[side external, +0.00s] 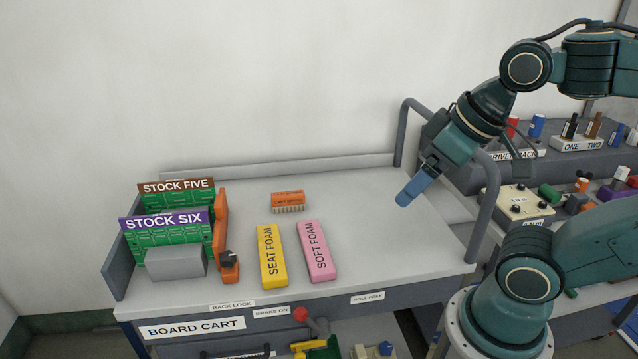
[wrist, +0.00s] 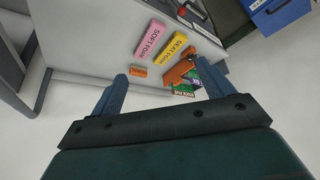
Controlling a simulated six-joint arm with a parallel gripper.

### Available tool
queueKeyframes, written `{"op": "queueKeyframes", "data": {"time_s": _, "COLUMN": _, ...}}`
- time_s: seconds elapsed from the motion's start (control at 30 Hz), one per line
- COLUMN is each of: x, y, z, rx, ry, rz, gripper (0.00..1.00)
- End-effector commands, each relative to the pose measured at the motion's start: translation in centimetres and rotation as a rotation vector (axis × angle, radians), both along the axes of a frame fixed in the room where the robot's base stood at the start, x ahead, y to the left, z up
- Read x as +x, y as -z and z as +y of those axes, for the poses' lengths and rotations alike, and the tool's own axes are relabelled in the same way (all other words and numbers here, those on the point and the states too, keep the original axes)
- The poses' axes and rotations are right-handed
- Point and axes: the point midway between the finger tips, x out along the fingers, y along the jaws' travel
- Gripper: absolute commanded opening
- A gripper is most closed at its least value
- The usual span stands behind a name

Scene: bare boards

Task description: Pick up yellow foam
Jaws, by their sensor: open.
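The yellow foam (side external: 272,257) is a long block marked SEAT FOAM, lying flat on the grey cart top. A pink foam block (side external: 316,251) marked SOFT FOAM lies just to its right, with a narrow gap between them. My gripper (side external: 410,190) is up in the air at the right of the cart, above and well apart from both blocks. In the wrist view its two blue fingers (wrist: 156,84) are spread with nothing between them. The yellow foam also shows in the wrist view (wrist: 172,47), beyond the fingers, beside the pink block (wrist: 149,38).
An orange brush (side external: 288,201) lies behind the blocks. Green boards (side external: 168,242) stand in a rack with an orange clamp (side external: 222,235) at the left. A grey rail (side external: 484,205) rises at the cart's right end. The cart top right of the pink block is clear.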

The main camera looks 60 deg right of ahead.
Motion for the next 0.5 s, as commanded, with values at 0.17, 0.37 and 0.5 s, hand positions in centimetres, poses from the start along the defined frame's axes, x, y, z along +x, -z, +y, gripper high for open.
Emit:
{"op": "queueKeyframes", "data": {"time_s": 0.17, "x": 0.0, "y": 0.0, "z": 0.0, "rx": 0.000, "ry": -0.001, "rz": 0.000, "gripper": 0.80}}
{"op": "queueKeyframes", "data": {"time_s": 0.37, "x": 0.7, "y": -0.2, "z": 0.0, "rx": -0.022, "ry": -0.043, "rz": 0.011, "gripper": 0.80}}
{"op": "queueKeyframes", "data": {"time_s": 0.5, "x": 2.0, "y": -0.6, "z": 0.0, "rx": -0.067, "ry": -0.131, "rz": 0.033, "gripper": 0.80}}
